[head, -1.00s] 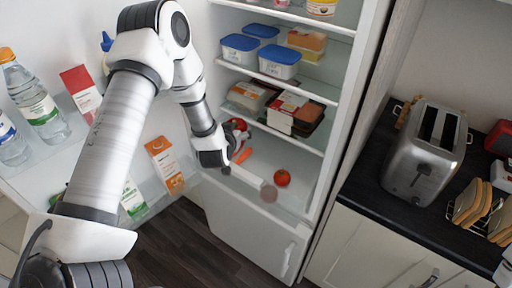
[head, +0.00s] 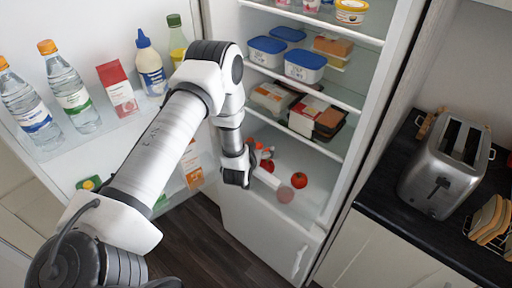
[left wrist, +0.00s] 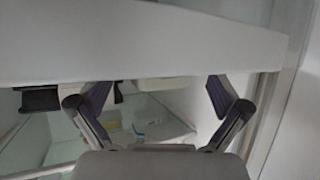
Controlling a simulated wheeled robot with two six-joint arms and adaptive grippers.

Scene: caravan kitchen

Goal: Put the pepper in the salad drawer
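My left gripper (head: 238,170) is at the lower front of the open fridge, beside the clear salad drawer, whose rim (head: 267,179) shows just to its right. In the left wrist view the gripper's fingers (left wrist: 160,105) are spread with nothing between them, and a broad white surface (left wrist: 150,45) fills the space ahead. Red and orange produce (head: 266,159) lies just behind the gripper, partly hidden by it; I cannot tell which piece is the pepper. A red tomato (head: 299,180) lies to the right. Another round red item (head: 285,194) shows through the drawer front. My right gripper is out of view.
Fridge shelves above hold blue-lidded tubs (head: 304,66) and packaged food (head: 318,118). The open fridge door on the left carries bottles (head: 68,87) and cartons (head: 117,89). A toaster (head: 446,164) stands on the dark counter at right. The floor (head: 190,245) in front is clear.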

